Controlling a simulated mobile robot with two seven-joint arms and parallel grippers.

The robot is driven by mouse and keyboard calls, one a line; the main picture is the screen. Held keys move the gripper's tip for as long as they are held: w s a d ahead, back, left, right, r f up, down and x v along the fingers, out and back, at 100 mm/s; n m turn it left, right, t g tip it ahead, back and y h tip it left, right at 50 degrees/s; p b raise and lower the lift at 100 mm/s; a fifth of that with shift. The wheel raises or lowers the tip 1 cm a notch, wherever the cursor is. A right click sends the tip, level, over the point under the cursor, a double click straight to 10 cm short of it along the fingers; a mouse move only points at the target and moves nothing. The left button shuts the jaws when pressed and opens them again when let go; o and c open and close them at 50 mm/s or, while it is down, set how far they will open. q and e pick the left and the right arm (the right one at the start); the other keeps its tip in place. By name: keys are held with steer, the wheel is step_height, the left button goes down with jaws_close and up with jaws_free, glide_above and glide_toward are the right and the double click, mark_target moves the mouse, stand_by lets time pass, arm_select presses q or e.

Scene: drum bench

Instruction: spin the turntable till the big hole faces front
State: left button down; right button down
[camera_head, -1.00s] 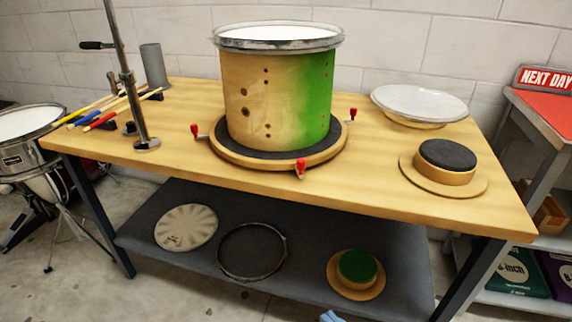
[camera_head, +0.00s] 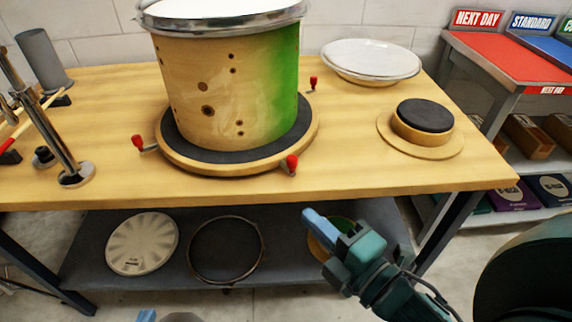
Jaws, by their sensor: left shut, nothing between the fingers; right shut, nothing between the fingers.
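The drum shell (camera_head: 222,90), tan on the left and green on the right, stands upright on the turntable (camera_head: 170,152). The turntable is a wooden disc with a dark top and red-knobbed handles; three show: left (camera_head: 138,142), front right (camera_head: 291,163) and back right (camera_head: 313,82). The biggest visible hole (camera_head: 207,111) is left of the drum's middle, with smaller holes around it. My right gripper (camera_head: 318,222) is shut and empty, in front of the bench edge, below the front-right handle and apart from it. My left gripper (camera_head: 147,315) shows only its blue tip at the bottom edge.
A metal stand (camera_head: 75,172) is on the bench at left. A white drumhead (camera_head: 370,60) and a round black-topped pad (camera_head: 425,115) are at right. The lower shelf holds a pale disc (camera_head: 143,243) and a hoop (camera_head: 225,250). The bench front near the turntable is clear.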

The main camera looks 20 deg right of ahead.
mark_target(293, 175)
steer(key=w, duration=1.1)
steer(key=shift+w+d+f, duration=0.15)
steer(key=shift+w+d, duration=0.05)
steer(key=shift+w, duration=0.05)
arm_select(q)
steer(key=shift+s, duration=0.1)
steer(key=shift+r, duration=0.1)
